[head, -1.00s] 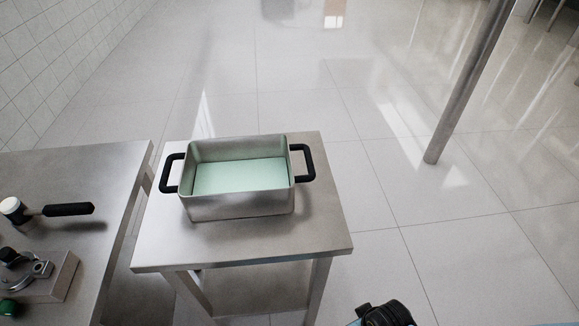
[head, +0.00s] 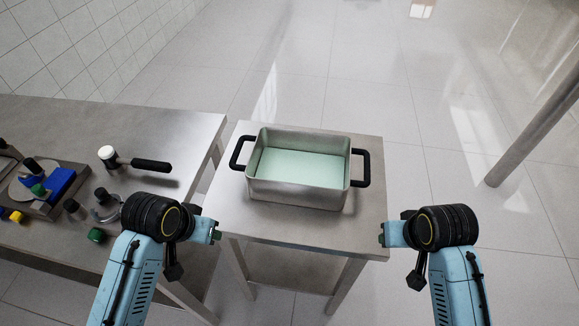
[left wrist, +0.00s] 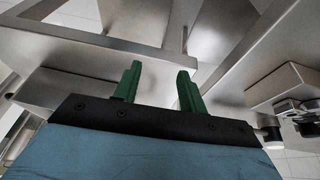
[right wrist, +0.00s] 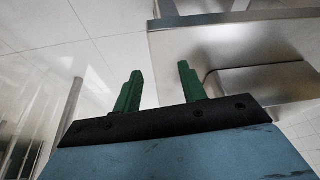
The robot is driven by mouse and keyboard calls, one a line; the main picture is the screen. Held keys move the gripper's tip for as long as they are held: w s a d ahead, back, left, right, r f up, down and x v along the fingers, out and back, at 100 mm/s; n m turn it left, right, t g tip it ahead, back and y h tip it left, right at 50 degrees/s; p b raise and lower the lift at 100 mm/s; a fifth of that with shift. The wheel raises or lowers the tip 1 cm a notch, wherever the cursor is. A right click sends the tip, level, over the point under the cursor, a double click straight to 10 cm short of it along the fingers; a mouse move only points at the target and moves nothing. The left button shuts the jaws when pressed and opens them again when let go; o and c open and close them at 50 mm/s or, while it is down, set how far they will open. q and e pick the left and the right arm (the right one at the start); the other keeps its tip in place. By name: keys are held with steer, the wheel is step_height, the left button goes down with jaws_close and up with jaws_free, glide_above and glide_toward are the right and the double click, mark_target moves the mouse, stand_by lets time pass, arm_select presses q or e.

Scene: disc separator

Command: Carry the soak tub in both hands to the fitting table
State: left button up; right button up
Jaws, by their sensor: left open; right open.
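The soak tub (head: 300,194) is a metal box with a pale green inside and a black handle on each side, the left handle (head: 236,153) and the right handle (head: 366,168). It sits upright on a small metal table (head: 300,227). My left gripper (head: 216,235) is in front of the table's left side, apart from the tub. In the left wrist view its green fingers (left wrist: 157,85) are apart and empty. My right gripper (head: 383,238) is at the table's front right corner, nearer to me than the right handle. In the right wrist view its fingers (right wrist: 157,85) are apart and empty.
A larger metal bench (head: 50,120) stands to the left, holding a white-headed mallet (head: 130,160), a clamp and a fixture with coloured blocks. A metal post (head: 535,135) stands at the right. Tiled floor is open behind and right of the small table.

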arm_select(q)
steer(key=w+r, duration=0.5)
steer(key=w, duration=0.6)
arm_select(e)
steer(key=w+a+r+m, duration=0.1)
steer(key=w+r, duration=0.4)
steer(key=w, duration=0.6)
arm_select(q)
steer(key=h, duration=0.1)
glide_toward(233, 158)
arm_select(e)
steer(key=y, duration=0.1)
glide_toward(368, 162)
arm_select(q)
steer(key=shift+s+a+r+n, duration=0.2)
steer(key=shift+s+a+n, duration=0.1)
steer(key=shift+s, duration=0.05)
arm_select(e)
steer(key=shift+s+d+r+m+t, duration=0.1)
steer(key=shift+s+m+t, duration=0.3)
steer(key=shift+s, duration=0.05)
arm_select(q)
steer(key=x, duration=1.3)
steer(key=shift+w+d+f, duration=0.1)
steer(key=shift+w+d, duration=0.15)
steer(key=shift+w, duration=0.05)
arm_select(e)
steer(key=x, duration=1.3)
steer(key=shift+f, duration=0.2)
